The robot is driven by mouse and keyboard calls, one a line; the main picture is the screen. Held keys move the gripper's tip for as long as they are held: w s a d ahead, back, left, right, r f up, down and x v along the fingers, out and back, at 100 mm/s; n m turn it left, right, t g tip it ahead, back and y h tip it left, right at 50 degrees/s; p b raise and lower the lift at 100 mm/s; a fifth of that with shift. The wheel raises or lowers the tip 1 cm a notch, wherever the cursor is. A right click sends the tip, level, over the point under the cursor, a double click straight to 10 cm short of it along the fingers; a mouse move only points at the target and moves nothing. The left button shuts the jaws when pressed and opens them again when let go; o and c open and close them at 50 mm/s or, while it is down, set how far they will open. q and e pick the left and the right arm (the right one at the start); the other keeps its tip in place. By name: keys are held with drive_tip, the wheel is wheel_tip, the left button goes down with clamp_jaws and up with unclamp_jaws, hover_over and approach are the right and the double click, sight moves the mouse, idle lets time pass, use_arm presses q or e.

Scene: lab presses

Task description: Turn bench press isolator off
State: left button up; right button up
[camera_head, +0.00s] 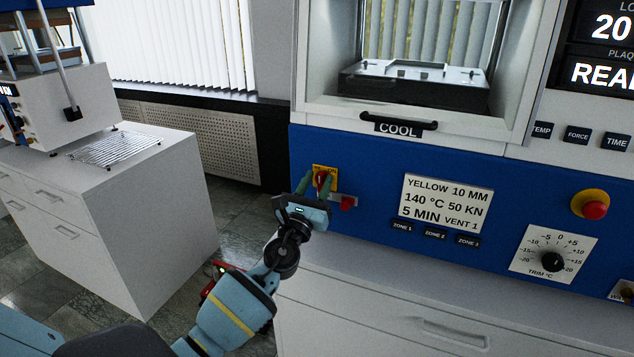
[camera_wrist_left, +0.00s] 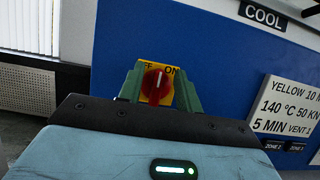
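The isolator is a red rotary knob (camera_wrist_left: 156,84) on a yellow plate (camera_head: 320,172) low on the left of the blue press panel. In the left wrist view, "ON" shows at the plate's upper right and part of "OFF" at its upper left. The knob's grip stands roughly upright, between the two labels. My left gripper (camera_head: 318,183) is at the knob, with one green finger on each side of it. The fingers are spread; whether they touch the knob's rim I cannot tell. My right gripper is not in view.
A small red part (camera_head: 348,203) sits right of the yellow plate. Further right are a recipe label (camera_head: 444,203), zone buttons, a red emergency stop (camera_head: 594,210) and a trim dial (camera_head: 552,262). A "COOL" handle (camera_head: 399,121) is above. A white cabinet (camera_head: 100,215) stands left.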

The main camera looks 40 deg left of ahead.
use_arm(q)
drive_tip(key=shift+w, duration=0.15)
drive_tip(key=shift+c, duration=0.3)
clamp_jaws()
